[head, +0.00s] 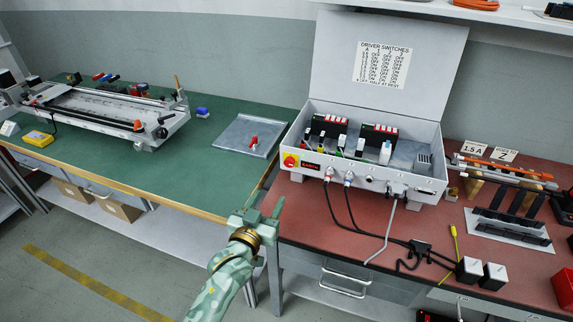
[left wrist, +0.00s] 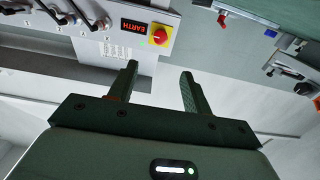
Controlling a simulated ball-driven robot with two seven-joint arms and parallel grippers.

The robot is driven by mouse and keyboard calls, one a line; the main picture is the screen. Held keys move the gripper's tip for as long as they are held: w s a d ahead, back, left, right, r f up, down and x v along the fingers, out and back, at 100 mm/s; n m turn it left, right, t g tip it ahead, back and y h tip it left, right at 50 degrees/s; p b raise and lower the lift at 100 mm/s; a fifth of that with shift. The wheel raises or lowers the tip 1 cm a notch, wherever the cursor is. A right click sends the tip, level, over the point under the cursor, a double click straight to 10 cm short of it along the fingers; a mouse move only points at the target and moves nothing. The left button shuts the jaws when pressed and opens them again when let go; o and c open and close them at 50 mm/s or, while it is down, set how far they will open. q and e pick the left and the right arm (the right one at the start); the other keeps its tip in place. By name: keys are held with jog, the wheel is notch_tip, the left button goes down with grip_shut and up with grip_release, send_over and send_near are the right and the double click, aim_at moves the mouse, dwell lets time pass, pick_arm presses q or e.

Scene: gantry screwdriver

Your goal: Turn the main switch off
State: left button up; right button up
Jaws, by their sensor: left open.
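The main switch (head: 290,161) is a red knob on a yellow plate at the left end of the front of the grey control box (head: 425,182). In the left wrist view the red knob (left wrist: 158,36) shows beside an EARTH label, beyond the fingertips and apart from them. My left gripper (head: 264,203) is open and empty, in front of the box and below and left of the switch. In the left wrist view its two fingers (left wrist: 159,74) are spread with nothing between them. The knob's exact angle is too small to tell. My right gripper is not in view.
Black cables (head: 340,222) hang from sockets on the box front onto the red bench top (head: 310,215). A green bench (head: 190,170) at left holds a gantry frame (head: 100,110) and a grey plate (head: 245,135) with a red part. The box lid (head: 335,70) stands open.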

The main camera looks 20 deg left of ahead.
aim_at(288, 163)
pick_arm(q)
jog(key=w+b, duration=0.1)
jog(key=w, duration=0.3)
jog(key=w+b, duration=0.2)
jog(key=w, duration=0.2)
jog(key=w+b, duration=0.2)
jog(key=w, duration=0.3)
jog(key=shift+w+d+f, duration=0.1)
jog(key=shift+d+f, duration=0.15)
jog(key=shift+f, duration=0.1)
jog(key=shift+w+r, duration=0.2)
jog(key=shift+w, duration=0.4)
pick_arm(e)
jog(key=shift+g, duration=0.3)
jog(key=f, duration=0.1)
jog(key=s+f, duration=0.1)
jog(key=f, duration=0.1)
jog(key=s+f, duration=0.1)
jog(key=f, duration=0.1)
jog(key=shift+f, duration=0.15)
pick_arm(q)
jog(key=c, duration=1)
jog(key=shift+o, duration=0.2)
